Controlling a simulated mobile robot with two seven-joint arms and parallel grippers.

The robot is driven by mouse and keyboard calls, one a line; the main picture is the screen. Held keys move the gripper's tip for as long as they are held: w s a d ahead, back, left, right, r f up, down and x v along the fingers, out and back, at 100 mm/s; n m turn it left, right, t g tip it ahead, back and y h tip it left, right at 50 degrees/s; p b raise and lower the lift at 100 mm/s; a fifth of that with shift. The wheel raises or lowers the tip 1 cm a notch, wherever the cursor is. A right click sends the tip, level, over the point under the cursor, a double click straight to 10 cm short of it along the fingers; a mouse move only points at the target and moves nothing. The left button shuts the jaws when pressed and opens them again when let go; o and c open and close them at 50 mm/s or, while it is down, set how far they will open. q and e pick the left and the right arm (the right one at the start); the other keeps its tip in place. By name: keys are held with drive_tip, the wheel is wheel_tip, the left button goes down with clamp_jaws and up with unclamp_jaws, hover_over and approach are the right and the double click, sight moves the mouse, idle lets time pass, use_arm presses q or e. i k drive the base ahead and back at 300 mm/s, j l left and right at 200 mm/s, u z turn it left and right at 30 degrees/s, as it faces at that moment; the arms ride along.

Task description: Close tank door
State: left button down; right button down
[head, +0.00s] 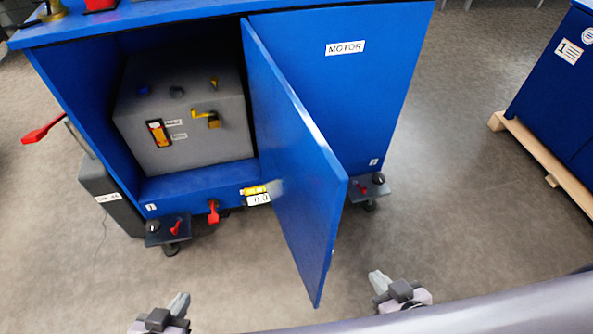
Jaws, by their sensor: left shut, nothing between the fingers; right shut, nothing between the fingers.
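The blue tank door (298,165) stands open in the head view, hinged at the right side of the compartment opening and swung out toward me. Behind it the grey tank (180,120) shows inside the blue cabinet (375,85), with yellow, blue and dark fittings on it. My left gripper (180,303) is shut and empty at the bottom left, in front of the cabinet and left of the door's lower edge. My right gripper (377,279) is shut and empty at the bottom, to the right of the door's free edge. Neither touches the door.
A red lever (43,130) sticks out at the cabinet's left. Feet with brackets (170,230) and a red valve handle (214,212) sit low at the front. Another blue cabinet on a wooden pallet (545,150) stands at right. The grey floor between is clear.

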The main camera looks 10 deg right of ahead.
sight(306, 184)
drive_tip(key=l+u, duration=0.35)
drive_tip(key=l, duration=0.35)
drive_tip(key=k+l+u, duration=0.1)
drive_tip(key=l+u, duration=0.3)
drive_tip(key=l, duration=0.3)
